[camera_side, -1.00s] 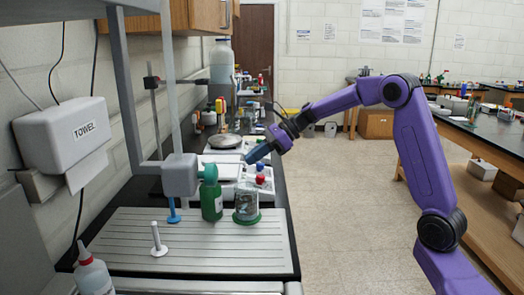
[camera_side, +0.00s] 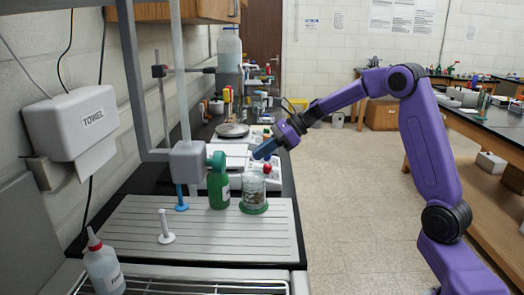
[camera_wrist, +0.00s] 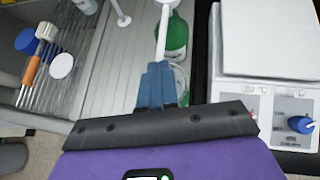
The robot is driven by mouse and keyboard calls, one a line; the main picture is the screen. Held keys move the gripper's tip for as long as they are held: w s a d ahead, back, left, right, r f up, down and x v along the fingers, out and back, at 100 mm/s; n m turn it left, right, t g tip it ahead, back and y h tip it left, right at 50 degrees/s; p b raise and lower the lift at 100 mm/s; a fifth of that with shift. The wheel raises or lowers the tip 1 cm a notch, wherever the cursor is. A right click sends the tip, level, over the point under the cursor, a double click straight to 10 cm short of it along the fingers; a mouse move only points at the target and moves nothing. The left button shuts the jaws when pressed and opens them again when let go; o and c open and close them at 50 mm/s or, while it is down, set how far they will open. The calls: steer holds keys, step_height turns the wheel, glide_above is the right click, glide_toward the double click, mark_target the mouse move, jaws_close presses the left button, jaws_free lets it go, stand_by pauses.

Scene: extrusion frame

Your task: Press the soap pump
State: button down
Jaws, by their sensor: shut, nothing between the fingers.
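A green bottle (camera_side: 218,190) with a green pump head (camera_side: 215,160) stands upright on the grey ribbed board, beside a grey block of the frame. My gripper (camera_side: 259,154) has blue fingers, shut and empty. In the side view it is in the air to the right of the pump head, above a glass jar (camera_side: 254,193). In the wrist view the shut fingertips (camera_wrist: 158,68) point towards the green bottle (camera_wrist: 177,38), which is partly hidden behind a white rod-like part (camera_wrist: 162,32). I cannot tell whether the fingers touch anything.
A grey block (camera_side: 187,162) on the upright frame stands left of the bottle. A white peg (camera_side: 165,228) and a red-tipped bottle (camera_side: 103,265) stand nearer the front. A white scale (camera_wrist: 265,40) lies to the right in the wrist view. The ribbed board's (camera_side: 235,245) front right part is clear.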

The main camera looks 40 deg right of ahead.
steer(key=v, duration=1.4)
steer(key=s+a+f+n+g+h, duration=0.2)
steer(key=s+a+f+n+g, duration=0.15)
steer(key=s+a+n, duration=0.45)
steer(key=s+a+f+n+g+h, duration=0.1)
steer(key=s+a+f+n+g, duration=0.25)
steer(key=s+a+n, duration=0.5)
steer(key=s+f+n+h, duration=0.3)
steer(key=s+f+n, duration=0.1)
steer(key=s+n, duration=0.4)
steer(key=s+f+n+t+h, duration=0.1)
steer(key=s+f+n+h, duration=0.2)
steer(key=s+n, duration=0.6)
steer(key=a+n, duration=0.1)
steer(key=n, duration=0.2)
steer(key=shift+s+f, duration=0.3)
steer(key=shift+f, duration=0.1)
